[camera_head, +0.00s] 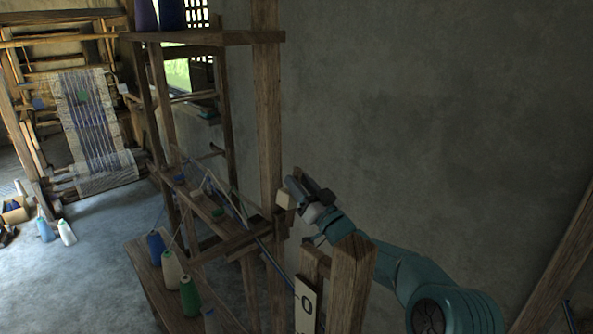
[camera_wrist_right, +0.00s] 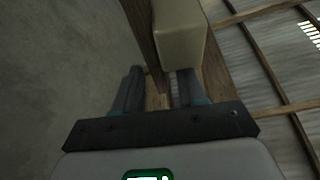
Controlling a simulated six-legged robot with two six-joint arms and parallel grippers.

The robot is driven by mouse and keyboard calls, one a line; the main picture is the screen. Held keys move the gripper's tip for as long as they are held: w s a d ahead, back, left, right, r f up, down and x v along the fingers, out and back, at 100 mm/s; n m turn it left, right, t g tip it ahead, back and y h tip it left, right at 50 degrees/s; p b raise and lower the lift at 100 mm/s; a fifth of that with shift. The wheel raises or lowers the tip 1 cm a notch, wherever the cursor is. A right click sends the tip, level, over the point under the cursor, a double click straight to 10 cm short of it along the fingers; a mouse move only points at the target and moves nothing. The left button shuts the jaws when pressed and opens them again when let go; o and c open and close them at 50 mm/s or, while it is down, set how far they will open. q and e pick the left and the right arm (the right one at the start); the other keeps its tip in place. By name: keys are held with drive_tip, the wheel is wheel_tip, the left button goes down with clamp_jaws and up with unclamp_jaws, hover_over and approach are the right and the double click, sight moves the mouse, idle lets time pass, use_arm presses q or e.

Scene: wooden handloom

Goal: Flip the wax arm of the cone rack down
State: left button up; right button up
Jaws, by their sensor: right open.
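The wooden cone rack (camera_head: 268,130) stands at the centre of the head view. A cream block (camera_head: 286,199), which looks like the wax on the wax arm, sits beside the rack's post. It also shows large in the right wrist view (camera_wrist_right: 180,38), just beyond the fingers and nearer the right-hand one. The arm that carries it is mostly hidden. My right gripper (camera_head: 304,188) is open beside the block. In the wrist view its two fingers (camera_wrist_right: 160,90) are apart, with a wooden bar behind the gap. I cannot tell whether a finger touches the block. My left gripper is out of view.
Blue, white and green cones (camera_head: 173,268) stand on the rack's low shelf. Dark cones (camera_head: 172,14) stand on its top shelf. A wooden post (camera_head: 350,285) and a white marked plate (camera_head: 305,305) are close to my right arm. A loom (camera_head: 90,120) stands far left.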

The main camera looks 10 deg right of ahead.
drive_tip(key=shift+x, duration=0.8)
drive_tip(key=shift+w+p, duration=0.25)
drive_tip(key=shift+p, duration=0.05)
clamp_jaws()
